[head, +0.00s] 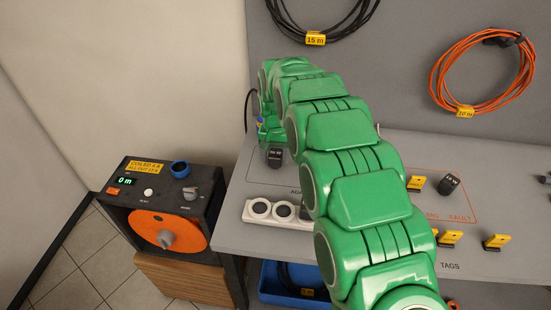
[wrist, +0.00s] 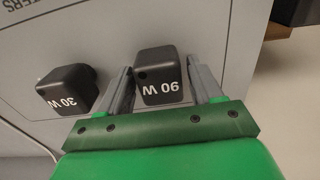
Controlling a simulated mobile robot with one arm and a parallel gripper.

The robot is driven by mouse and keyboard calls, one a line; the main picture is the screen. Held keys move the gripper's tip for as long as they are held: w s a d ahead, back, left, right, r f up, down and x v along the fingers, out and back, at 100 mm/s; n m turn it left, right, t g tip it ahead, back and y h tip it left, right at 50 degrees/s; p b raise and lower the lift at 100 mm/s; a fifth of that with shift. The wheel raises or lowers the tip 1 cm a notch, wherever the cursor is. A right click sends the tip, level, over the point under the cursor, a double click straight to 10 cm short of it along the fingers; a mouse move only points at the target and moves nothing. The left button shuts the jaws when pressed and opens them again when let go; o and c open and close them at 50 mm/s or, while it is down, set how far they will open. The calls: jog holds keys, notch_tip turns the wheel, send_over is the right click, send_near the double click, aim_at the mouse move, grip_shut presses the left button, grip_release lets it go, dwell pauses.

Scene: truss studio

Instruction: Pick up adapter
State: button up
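In the wrist view a black block adapter marked 90 W (wrist: 160,76) stands between the two grey fingers of my gripper (wrist: 160,82). The fingers are apart on either side of it, with a narrow gap at the left; contact at the right is unclear. A second black adapter marked 30 W (wrist: 67,90) stands just outside the left finger. In the head view my gripper (head: 268,128) is low over the far left of the bench, and a dark adapter (head: 275,157), apparently the 30 W one, shows just in front of it. The 90 W adapter is hidden there.
A white power strip (head: 270,210) lies on the grey bench (head: 238,178) front left. Another black adapter (head: 448,184) and several yellow tags (head: 497,241) are at the right. An orange cable reel (head: 160,229) stands left of the bench. Coiled cables (head: 478,72) hang behind.

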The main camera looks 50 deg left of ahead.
aim_at(276, 152)
jog(key=c, duration=0.8)
jog(key=shift+r, duration=0.15)
jog(key=shift+r, duration=1.5)
jog(key=s+d+r, duration=0.6)
jog(key=d+r, duration=0.4)
jog(key=d, duration=0.2)
jog(key=s, duration=0.3)
jog(key=s+f, duration=0.1)
jog(key=s, duration=0.2)
jog(key=s+f, duration=0.1)
jog(key=s, duration=0.2)
jog(key=shift+d+f, duration=0.25)
jog(key=shift+d, duration=0.15)
